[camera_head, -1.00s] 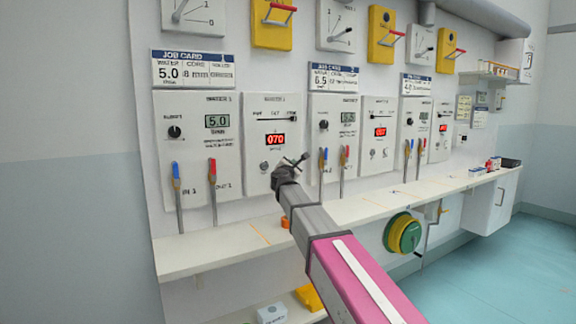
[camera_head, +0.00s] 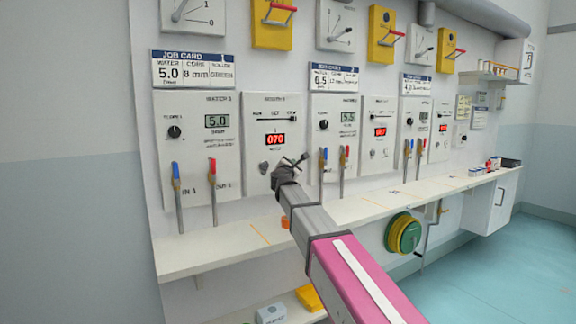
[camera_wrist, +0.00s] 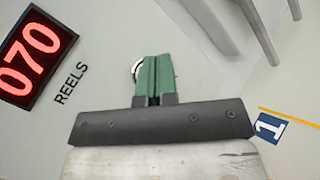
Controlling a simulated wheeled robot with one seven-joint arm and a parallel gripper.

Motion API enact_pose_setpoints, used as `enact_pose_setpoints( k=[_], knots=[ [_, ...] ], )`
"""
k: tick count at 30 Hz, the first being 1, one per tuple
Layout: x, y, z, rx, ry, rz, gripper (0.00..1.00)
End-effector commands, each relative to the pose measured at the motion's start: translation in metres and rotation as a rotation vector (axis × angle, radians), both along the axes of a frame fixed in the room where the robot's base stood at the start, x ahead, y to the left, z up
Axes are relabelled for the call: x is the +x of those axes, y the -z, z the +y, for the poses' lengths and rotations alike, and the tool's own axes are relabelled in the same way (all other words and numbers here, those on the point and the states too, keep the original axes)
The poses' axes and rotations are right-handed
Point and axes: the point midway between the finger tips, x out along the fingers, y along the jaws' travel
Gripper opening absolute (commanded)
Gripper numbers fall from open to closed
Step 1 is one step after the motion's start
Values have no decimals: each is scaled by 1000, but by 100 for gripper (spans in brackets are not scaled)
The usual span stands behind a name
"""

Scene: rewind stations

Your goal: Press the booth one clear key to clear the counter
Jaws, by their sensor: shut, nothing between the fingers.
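The booth one counter (camera_head: 275,139) shows 070 in red on its white panel (camera_head: 257,185). The same display (camera_wrist: 37,57) is at the left in the wrist view, beside the word REELS. My gripper (camera_head: 292,162) is at the lower right of that panel. Its green fingers (camera_wrist: 156,72) are shut and empty. A round key with a pale rim (camera_wrist: 137,68) shows at the left of the fingertips and is mostly hidden by them. I cannot tell whether the fingers touch it. A dark round knob (camera_head: 264,167) sits left of my gripper in the head view.
Blue-handled (camera_head: 176,178) and red-handled levers (camera_head: 212,172) stand left of the panel. Similar booths continue rightward.

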Motion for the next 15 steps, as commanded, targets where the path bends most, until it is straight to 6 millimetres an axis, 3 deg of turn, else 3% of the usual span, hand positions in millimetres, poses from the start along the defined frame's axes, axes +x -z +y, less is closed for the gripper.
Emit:
enact_pose_setpoints(
  k=[15],
  knots=[
    [7, 0, 4, 0, 0, 0, 0]
  ],
)
